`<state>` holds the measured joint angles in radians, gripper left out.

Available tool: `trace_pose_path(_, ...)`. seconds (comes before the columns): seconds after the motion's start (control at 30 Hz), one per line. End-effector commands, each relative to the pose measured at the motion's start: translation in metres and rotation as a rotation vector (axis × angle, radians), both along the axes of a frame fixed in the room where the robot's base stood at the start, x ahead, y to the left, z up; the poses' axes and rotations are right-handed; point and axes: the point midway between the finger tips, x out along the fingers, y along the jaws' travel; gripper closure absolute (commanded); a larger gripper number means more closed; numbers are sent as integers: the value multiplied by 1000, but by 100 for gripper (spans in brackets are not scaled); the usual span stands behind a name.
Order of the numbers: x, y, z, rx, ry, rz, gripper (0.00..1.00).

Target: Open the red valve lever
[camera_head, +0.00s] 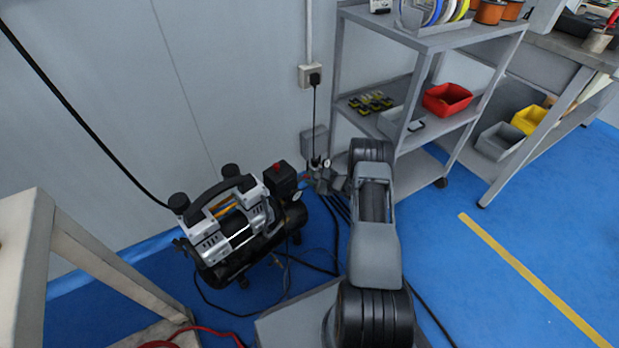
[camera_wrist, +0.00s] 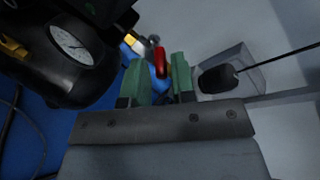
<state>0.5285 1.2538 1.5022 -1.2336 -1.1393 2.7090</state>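The red valve lever (camera_wrist: 161,62) shows in the wrist view, just beyond and between the tips of my gripper's green fingers. It sits by a pale metal fitting (camera_wrist: 138,44). My gripper (camera_wrist: 158,70) is open, with a finger on either side of the lever; I cannot tell whether either touches it. In the head view my gripper (camera_head: 326,178) is low by the wall, just right of the compressor (camera_head: 236,226). The lever is too small to make out there.
A round pressure gauge (camera_wrist: 72,42) is close on the left in the wrist view. A grey wall box (camera_head: 314,141) is near my gripper. A grey shelf rack (camera_head: 433,42) stands to the right. Cables and hoses run over the blue floor.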

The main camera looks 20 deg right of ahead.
Motion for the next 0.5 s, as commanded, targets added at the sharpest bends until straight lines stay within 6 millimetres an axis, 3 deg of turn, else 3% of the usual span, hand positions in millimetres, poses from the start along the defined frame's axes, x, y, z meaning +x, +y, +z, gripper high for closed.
trace_pose_path(0.5,-80,-52,30,0,0,-3,76)
